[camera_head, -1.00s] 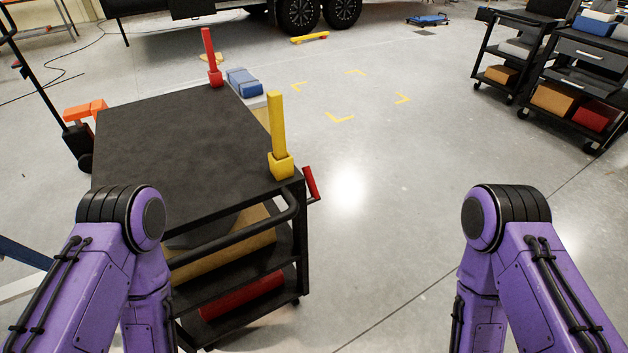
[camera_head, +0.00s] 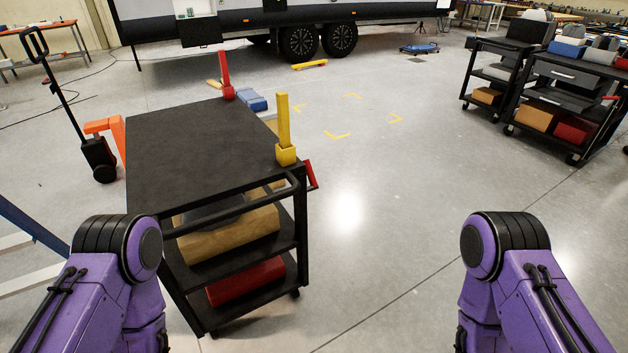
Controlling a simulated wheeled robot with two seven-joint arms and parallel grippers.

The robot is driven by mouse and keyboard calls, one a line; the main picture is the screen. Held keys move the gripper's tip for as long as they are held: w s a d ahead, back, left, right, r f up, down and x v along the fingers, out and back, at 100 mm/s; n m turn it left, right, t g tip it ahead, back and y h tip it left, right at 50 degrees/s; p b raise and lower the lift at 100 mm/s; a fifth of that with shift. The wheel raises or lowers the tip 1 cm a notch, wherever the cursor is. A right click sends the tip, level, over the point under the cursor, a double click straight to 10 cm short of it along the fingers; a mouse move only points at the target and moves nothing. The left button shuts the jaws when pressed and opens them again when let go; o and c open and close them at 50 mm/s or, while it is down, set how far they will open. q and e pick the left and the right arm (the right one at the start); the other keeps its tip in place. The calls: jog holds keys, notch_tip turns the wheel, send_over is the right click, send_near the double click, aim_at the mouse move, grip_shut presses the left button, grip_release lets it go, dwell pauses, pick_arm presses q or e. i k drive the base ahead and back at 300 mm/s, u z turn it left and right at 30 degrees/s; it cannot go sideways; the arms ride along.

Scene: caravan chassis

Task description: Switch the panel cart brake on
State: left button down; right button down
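A black cart (camera_head: 200,150) stands in front of me, left of centre, with a flat dark top and two lower shelves. A small red lever (camera_head: 311,174) sticks out at the cart's near right corner, just beside the push handle (camera_head: 240,213). It leans slightly, and I cannot tell its brake setting. Both my purple arms show at the bottom left and right, but neither gripper is in view. Neither visible arm link is at the lever.
An orange pallet jack (camera_head: 98,155) stands left of the cart. Two loaded black carts, one of them nearer (camera_head: 560,100), stand at the right. A caravan (camera_head: 300,15) is at the back. Yellow floor marks (camera_head: 338,135) lie beyond the cart. The floor right of the cart is clear.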

aim_at(313, 186)
jog(key=u, duration=0.3)
jog(key=i, duration=1.25)
